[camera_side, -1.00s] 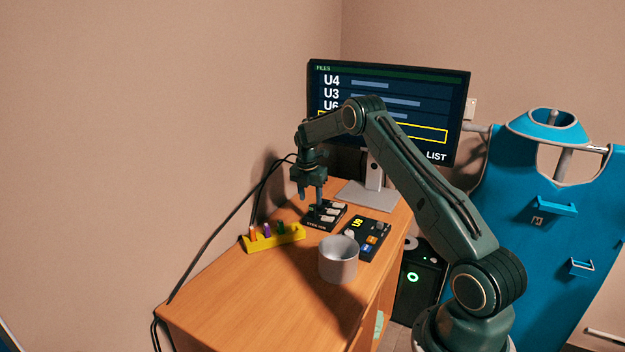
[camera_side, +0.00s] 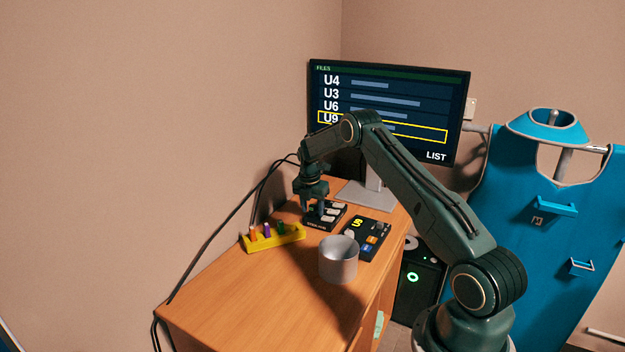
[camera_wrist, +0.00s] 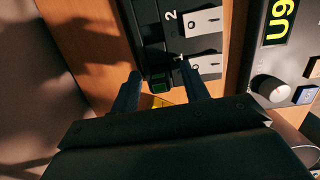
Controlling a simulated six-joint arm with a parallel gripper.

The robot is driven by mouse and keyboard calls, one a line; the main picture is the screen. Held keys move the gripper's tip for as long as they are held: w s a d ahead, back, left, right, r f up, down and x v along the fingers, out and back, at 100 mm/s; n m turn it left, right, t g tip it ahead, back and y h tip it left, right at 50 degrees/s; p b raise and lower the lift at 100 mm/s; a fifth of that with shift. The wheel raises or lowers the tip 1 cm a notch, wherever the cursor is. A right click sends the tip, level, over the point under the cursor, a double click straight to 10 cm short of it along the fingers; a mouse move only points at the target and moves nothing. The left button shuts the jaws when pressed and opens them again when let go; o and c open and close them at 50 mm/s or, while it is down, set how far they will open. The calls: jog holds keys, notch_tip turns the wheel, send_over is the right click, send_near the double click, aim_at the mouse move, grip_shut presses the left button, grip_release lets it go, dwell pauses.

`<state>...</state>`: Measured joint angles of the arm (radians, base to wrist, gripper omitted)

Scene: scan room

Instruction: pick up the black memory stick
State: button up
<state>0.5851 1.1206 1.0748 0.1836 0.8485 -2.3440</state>
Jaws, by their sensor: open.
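In the wrist view a small black block with a green patch (camera_wrist: 158,86) lies between my fingers at the edge of the black hub (camera_wrist: 180,22). It looks like the black memory stick, but its outline blends into the hub. My gripper (camera_wrist: 160,74) is open, one finger on each side of it with a gap. In the side view my gripper (camera_side: 313,210) points down at the left part of the hub (camera_side: 336,211), low and close over it. The stick cannot be made out there behind the fingers.
A yellow rack (camera_side: 273,240) with several coloured sticks stands left of the hub. A black control box (camera_side: 367,239) is on the right, with a grey cup (camera_side: 338,262) in front. The monitor (camera_side: 390,105) stands behind. The front of the desk (camera_side: 250,305) is clear.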

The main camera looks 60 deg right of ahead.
aim_at(312, 204)
grip_shut()
jog(key=shift+r, duration=0.1)
notch_tip(312, 204, up, 20)
dwell(1.0)
dwell(0.4)
